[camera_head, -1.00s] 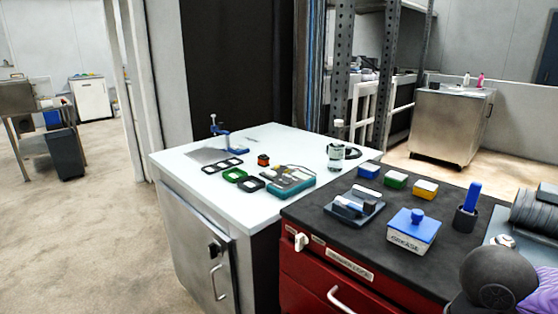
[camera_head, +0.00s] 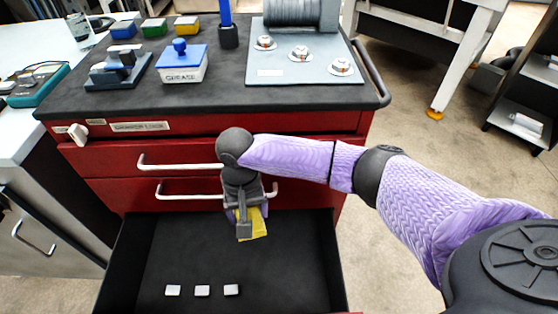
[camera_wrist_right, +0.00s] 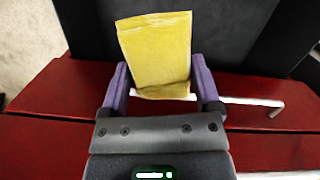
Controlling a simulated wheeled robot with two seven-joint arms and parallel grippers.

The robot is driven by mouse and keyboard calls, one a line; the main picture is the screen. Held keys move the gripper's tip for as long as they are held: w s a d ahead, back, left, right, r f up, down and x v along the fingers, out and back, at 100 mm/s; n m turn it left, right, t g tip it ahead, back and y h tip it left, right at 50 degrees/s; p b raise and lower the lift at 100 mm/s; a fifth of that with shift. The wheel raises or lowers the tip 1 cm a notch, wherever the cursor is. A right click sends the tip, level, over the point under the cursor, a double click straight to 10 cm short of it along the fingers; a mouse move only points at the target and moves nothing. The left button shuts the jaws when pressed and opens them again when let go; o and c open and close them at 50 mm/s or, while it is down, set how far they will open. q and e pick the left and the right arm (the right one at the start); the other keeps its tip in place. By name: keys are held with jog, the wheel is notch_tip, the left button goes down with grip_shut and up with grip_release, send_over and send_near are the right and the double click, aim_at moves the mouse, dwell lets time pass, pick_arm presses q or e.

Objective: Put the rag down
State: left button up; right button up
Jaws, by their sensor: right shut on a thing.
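My right gripper (camera_head: 244,222) is shut on a yellow rag (camera_head: 256,224) and holds it over the back part of an open drawer (camera_head: 136,262) of the red cabinet. The gripper hides part of the rag in the head view. In the right wrist view the folded yellow rag (camera_wrist_right: 156,50) stands out between the two purple fingers (camera_wrist_right: 160,88), with the dark drawer behind it. From these views I cannot tell how high the rag is above the drawer floor. My left gripper is not in view.
Three small white blocks (camera_head: 202,290) lie in the drawer, toward its front. The drawer floor is otherwise bare. Shut red drawers with white handles (camera_head: 180,166) are above it. The black cabinet top (camera_head: 240,97) holds a grease box (camera_head: 182,64), coloured boxes and a grey roller machine (camera_head: 300,55).

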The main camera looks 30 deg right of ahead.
notch_tip(320, 180, down, 14)
jog(key=s+d+m+b, duration=0.1)
jog(key=s+d+b, duration=0.1)
jog(key=b, duration=0.4)
jog(key=m+b, duration=0.2)
jog(key=b, duration=0.4)
send_over(284, 284)
notch_tip(284, 284, down, 13)
notch_tip(284, 284, down, 10)
jog(key=b, duration=0.8)
jog(key=shift+d+f, duration=0.1)
jog(key=shift+f+b, duration=0.1)
jog(key=shift+b, duration=0.25)
jog(key=shift+w+r, duration=0.1)
jog(key=shift+r, duration=0.2)
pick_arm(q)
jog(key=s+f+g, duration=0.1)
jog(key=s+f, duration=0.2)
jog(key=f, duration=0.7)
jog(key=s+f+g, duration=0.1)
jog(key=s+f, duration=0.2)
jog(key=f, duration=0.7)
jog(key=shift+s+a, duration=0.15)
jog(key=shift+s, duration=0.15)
pick_arm(e)
jog(key=shift+f, duration=0.1)
